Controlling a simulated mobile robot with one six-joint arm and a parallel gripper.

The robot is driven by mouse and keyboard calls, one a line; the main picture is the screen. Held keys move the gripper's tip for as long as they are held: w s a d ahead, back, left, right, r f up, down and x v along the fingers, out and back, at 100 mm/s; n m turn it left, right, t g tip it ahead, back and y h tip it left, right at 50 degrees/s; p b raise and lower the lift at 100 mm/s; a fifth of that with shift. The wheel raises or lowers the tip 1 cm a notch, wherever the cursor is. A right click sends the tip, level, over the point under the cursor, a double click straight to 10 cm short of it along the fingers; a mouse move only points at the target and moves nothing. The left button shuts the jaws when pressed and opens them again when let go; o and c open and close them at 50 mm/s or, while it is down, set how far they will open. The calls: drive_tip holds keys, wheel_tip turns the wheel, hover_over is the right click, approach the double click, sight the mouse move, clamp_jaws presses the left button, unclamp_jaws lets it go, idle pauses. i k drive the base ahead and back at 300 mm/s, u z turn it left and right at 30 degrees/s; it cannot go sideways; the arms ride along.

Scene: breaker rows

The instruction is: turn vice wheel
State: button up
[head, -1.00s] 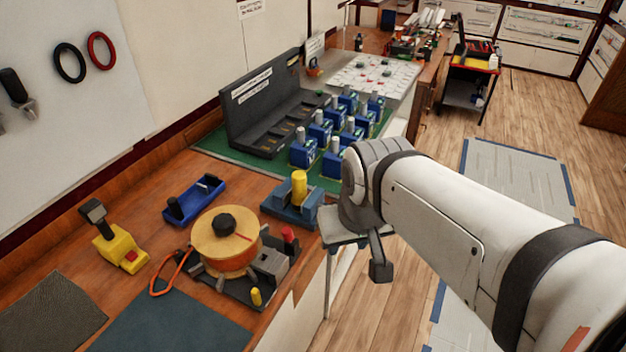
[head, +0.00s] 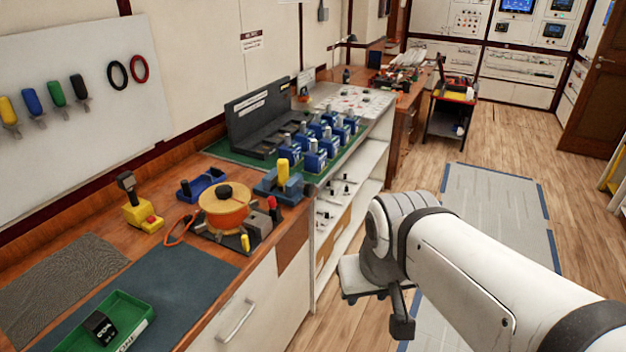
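No part in view is plainly marked as a vice wheel. A blue block (head: 279,187) with an upright yellow cylinder (head: 283,172), vice-like in shape, stands near the bench's front edge. Left of it is a round orange drum (head: 224,211) with a black knob (head: 223,191) on top; small grey, red and yellow parts sit beside it. My gripper (head: 385,297) hangs past the bench's front edge, over the floor, to the right of and apart from these things.
Blue breakers (head: 314,157) stand in rows on a green mat behind. A yellow device (head: 142,217), a blue tray (head: 203,184) and a green bin (head: 107,328) are on the bench. Open shelves (head: 345,205) lie under the bench. The floor (head: 420,172) at right has free room.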

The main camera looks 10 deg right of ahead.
sight(309, 189)
drive_tip(key=u, duration=0.05)
drive_tip(key=i, duration=1)
drive_tip(key=z, duration=0.05)
